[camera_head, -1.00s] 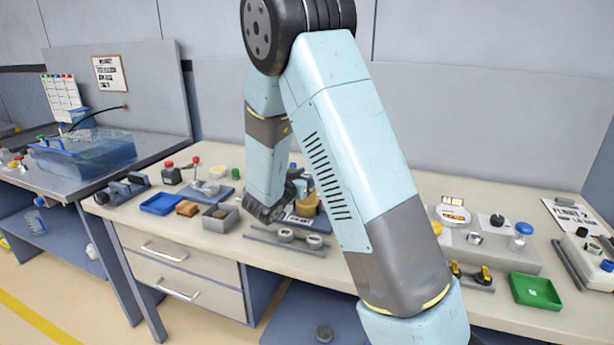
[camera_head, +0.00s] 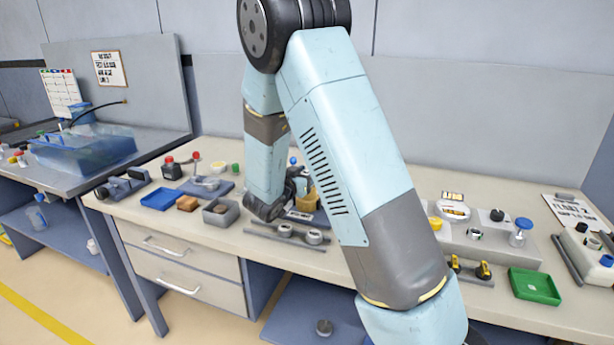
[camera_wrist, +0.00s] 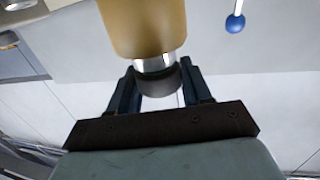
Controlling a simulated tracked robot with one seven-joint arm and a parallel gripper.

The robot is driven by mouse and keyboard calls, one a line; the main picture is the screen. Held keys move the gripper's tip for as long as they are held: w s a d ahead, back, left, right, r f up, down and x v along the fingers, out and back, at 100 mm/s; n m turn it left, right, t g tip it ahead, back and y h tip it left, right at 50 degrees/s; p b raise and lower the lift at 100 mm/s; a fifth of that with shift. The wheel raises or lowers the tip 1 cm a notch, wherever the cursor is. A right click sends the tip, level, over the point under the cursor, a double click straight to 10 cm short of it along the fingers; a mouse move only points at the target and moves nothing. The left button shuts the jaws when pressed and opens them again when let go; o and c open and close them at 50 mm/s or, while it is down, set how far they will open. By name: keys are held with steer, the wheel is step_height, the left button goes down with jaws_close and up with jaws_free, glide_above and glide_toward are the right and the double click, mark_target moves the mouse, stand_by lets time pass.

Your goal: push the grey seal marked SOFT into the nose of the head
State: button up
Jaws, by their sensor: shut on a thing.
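In the wrist view, my gripper (camera_wrist: 160,88) is shut on a dark grey seal (camera_wrist: 159,84), with one finger on each side. No marking on the seal can be read. The head is a tan cylinder (camera_wrist: 145,25) with a silver nose (camera_wrist: 157,63) pointing towards the gripper. The seal lies directly against the end of the nose and in line with it. I cannot tell whether any of the seal is inside the nose. In the head view, the tan head (camera_head: 311,200) shows partly beside my arm, and the gripper's fingers cannot be made out.
A blue ball on a stem (camera_wrist: 235,22) stands right of the head. On the bench are a grey rack with two ring parts (camera_head: 284,230), a grey open box (camera_head: 221,212), a blue tray (camera_head: 160,199) and a green tray (camera_head: 534,286). My arm hides the bench's middle.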

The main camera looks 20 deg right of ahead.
steer(key=shift+r, duration=0.65)
steer(key=shift+f, duration=0.85)
stand_by(1.2)
steer(key=o, duration=1.1)
steer(key=v, duration=1.3)
steer(key=shift+s+a, duration=0.2)
steer(key=shift+s, duration=0.1)
